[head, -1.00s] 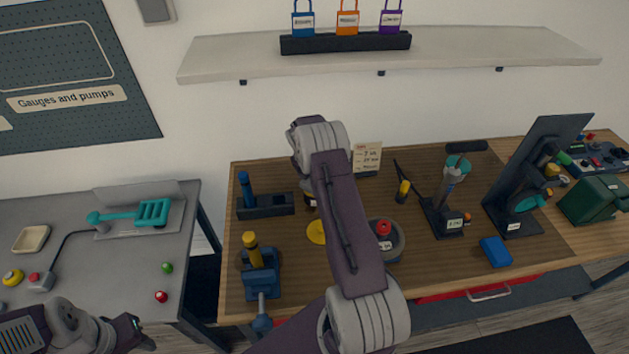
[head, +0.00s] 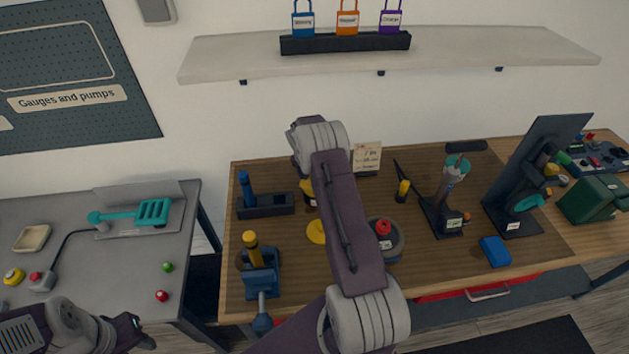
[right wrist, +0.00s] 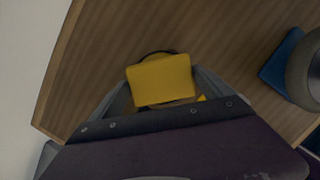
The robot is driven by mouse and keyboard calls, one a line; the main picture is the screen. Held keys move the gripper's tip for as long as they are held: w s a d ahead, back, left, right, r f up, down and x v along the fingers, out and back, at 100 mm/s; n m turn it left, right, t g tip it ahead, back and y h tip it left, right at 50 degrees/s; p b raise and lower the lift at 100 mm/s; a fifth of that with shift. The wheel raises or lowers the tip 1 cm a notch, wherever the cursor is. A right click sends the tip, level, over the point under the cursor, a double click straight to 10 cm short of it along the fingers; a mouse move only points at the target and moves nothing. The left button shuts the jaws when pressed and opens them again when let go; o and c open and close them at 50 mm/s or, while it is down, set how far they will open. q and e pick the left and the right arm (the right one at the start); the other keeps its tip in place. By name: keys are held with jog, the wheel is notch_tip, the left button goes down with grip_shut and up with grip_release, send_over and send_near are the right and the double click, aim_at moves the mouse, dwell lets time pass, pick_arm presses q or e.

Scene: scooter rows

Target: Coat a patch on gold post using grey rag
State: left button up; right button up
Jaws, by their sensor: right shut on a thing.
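A gold post (head: 250,243) stands upright behind the blue vise (head: 262,280) at the table's front left. My right gripper (right wrist: 163,90) is shut on a yellow, block-like thing (right wrist: 160,79) in the right wrist view. In the head view my right arm hides that gripper, and a bit of yellow and black (head: 308,190) shows just left of the arm. I cannot pick out a grey rag in either view. My left gripper (head: 140,334) is at the bottom left, near the grey bench's front, and its jaws are too small to read.
A black holder with a blue post (head: 246,188) stands behind the vise. A yellow disc (head: 317,232) lies beside my right arm, with a round grey pot with a red knob (head: 384,230) to its right. A blue block (head: 495,251) lies front right. Wood around the disc is bare.

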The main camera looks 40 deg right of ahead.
dwell(0.4)
notch_tip(320, 180, up, 7)
jog(key=p, duration=0.6)
jog(key=shift+r, duration=0.1)
jog(key=shift+s+f, duration=0.1)
jog(key=shift+f, duration=0.1)
dwell(0.4)
